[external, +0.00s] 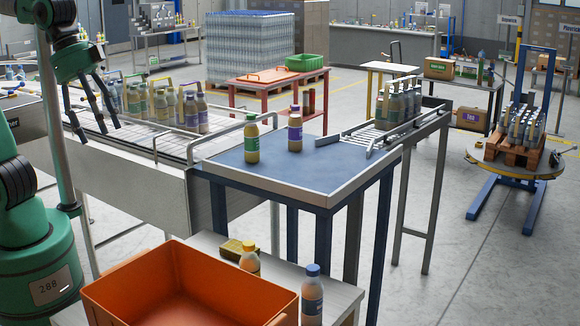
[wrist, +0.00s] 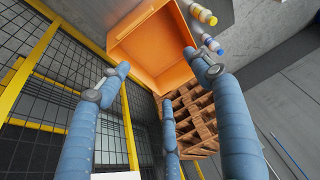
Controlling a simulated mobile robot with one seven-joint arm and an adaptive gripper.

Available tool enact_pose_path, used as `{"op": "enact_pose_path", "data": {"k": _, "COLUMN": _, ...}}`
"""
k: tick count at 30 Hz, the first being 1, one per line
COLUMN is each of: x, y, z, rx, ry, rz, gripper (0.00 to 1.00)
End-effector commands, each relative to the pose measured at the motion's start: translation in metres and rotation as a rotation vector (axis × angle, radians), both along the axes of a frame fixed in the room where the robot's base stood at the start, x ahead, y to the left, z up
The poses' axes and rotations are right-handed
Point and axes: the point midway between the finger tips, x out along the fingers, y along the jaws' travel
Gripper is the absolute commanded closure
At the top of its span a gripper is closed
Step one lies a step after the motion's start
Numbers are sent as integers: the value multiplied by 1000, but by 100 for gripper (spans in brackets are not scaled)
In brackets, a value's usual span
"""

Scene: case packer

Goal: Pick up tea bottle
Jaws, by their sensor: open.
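No bottle's label can be read as tea. In the external view, a green-capped bottle (external: 251,138) and a purple-capped bottle (external: 295,128) stand upright on the blue-topped table (external: 225,160). A yellow-capped bottle (external: 249,258) and a blue-capped bottle (external: 312,295) stand beside the orange crate (external: 110,292). My gripper (external: 97,128) is open and empty, raised at the upper left, apart from these bottles. In the wrist view, my gripper's spread fingers (wrist: 158,78) frame the orange crate (wrist: 122,60), with a yellow-capped bottle (wrist: 203,14) and a blue-capped bottle (wrist: 212,44) beside it.
Several bottles in carriers stand on the conveyor (external: 150,138) behind my gripper. Another bottle group stands on the roller track (external: 385,132) to the right. Much of the blue tabletop is clear.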

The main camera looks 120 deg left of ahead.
Motion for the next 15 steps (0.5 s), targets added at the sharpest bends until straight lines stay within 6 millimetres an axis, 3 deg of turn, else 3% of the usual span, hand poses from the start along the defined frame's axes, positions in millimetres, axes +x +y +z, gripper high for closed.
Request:
{"op": "enact_pose_path", "data": {"k": 7, "x": 49, "y": 56, "z": 35, "rx": 2, "ry": 40, "rz": 62, "gripper": 35}}
{"op": "enact_pose_path", "data": {"k": 15, "x": 95, "y": 126, "z": 59, "rx": -1, "ry": 81, "rz": 125, "gripper": 35}}
